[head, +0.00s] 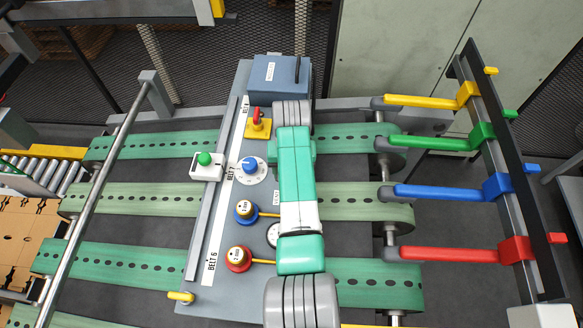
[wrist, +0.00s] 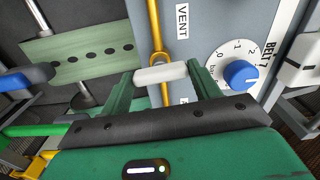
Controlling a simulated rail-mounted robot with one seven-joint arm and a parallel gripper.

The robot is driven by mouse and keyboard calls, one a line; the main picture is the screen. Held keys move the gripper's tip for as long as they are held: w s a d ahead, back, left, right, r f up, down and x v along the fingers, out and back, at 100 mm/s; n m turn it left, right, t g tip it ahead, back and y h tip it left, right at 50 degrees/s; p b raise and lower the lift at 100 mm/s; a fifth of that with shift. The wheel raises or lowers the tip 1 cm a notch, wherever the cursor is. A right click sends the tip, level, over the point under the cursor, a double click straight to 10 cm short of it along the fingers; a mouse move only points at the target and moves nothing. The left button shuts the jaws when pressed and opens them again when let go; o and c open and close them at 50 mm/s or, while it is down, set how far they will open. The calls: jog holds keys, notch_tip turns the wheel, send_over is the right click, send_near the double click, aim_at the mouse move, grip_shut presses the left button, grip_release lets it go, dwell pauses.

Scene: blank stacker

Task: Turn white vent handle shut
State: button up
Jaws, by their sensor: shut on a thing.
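The white vent handle (wrist: 160,74) is a short rounded bar in the wrist view. It lies roughly crosswise to the yellow pipe (wrist: 155,28), just beyond a yellow collar. My gripper (wrist: 159,78) is shut on the handle, with one green finger at each end of it. The VENT label (wrist: 182,22) is on the grey-blue panel (wrist: 208,22) beside the pipe. In the head view my green and grey arm covers the handle and the gripper.
A blue dial (wrist: 241,74) on a white scale sits right of the handle; it also shows in the head view (head: 250,165). Coloured arms (head: 440,193) stand at right.

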jog(key=shift+r+m, duration=0.15)
jog(key=shift+m, duration=0.45)
jog(key=o, duration=1)
notch_tip(320, 180, up, 8)
jog(key=shift+f+b, duration=0.15)
jog(key=shift+b, duration=0.35)
